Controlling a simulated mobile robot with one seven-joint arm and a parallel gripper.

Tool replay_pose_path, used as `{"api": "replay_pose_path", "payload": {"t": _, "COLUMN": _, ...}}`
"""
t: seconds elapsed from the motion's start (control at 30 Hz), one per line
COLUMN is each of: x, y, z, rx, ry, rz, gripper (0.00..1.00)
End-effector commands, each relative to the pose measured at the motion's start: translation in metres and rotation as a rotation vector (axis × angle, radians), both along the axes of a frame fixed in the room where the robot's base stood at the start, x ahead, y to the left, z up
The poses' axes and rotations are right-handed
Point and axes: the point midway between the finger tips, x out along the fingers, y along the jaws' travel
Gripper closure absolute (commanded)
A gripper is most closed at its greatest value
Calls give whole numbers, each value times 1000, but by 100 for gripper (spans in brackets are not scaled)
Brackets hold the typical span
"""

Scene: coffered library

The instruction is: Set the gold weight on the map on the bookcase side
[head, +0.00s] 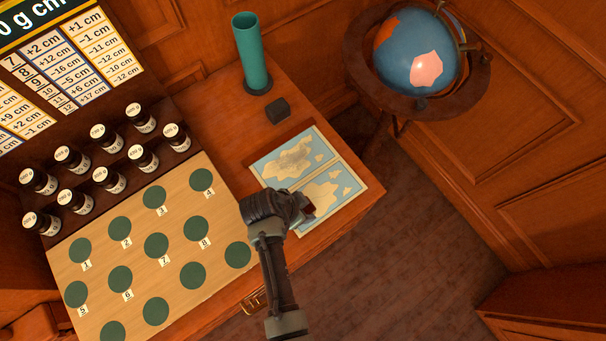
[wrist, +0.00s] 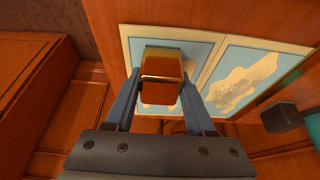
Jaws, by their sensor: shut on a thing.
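The gold weight (wrist: 161,78) is a shiny block between the two fingers of my gripper (wrist: 161,88) in the wrist view. My gripper is shut on it. Two blue and cream map panels lie side by side on the desk. In the wrist view the weight is over the left panel (wrist: 130,42), and the other panel (wrist: 236,80) is to its right, bare. In the head view my gripper (head: 307,208) is over the nearer panel (head: 340,190), and the farther panel (head: 290,160) is clear. The arm mostly hides the weight there. I cannot tell whether it touches the map.
A dark block (head: 278,111) and a teal cylinder (head: 251,55) stand behind the maps. A board (head: 180,235) with green discs and several dark labelled jars (head: 143,157) are to the left. A globe (head: 415,50) stands at the right, beyond the desk edge.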

Motion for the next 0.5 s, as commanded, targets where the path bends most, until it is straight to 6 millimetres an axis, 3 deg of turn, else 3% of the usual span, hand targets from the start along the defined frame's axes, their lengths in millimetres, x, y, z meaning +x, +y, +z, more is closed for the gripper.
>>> {"api": "replay_pose_path", "payload": {"t": 0.43, "x": 1, "y": 0, "z": -4, "rx": 0, "ry": -3, "rz": 0, "gripper": 100}}
{"api": "replay_pose_path", "payload": {"t": 0.47, "x": 1, "y": 0, "z": -4, "rx": 0, "ry": -3, "rz": 0, "gripper": 42}}
{"api": "replay_pose_path", "payload": {"t": 0.5, "x": 1, "y": 0, "z": -4, "rx": 0, "ry": -3, "rz": 0, "gripper": 34}}
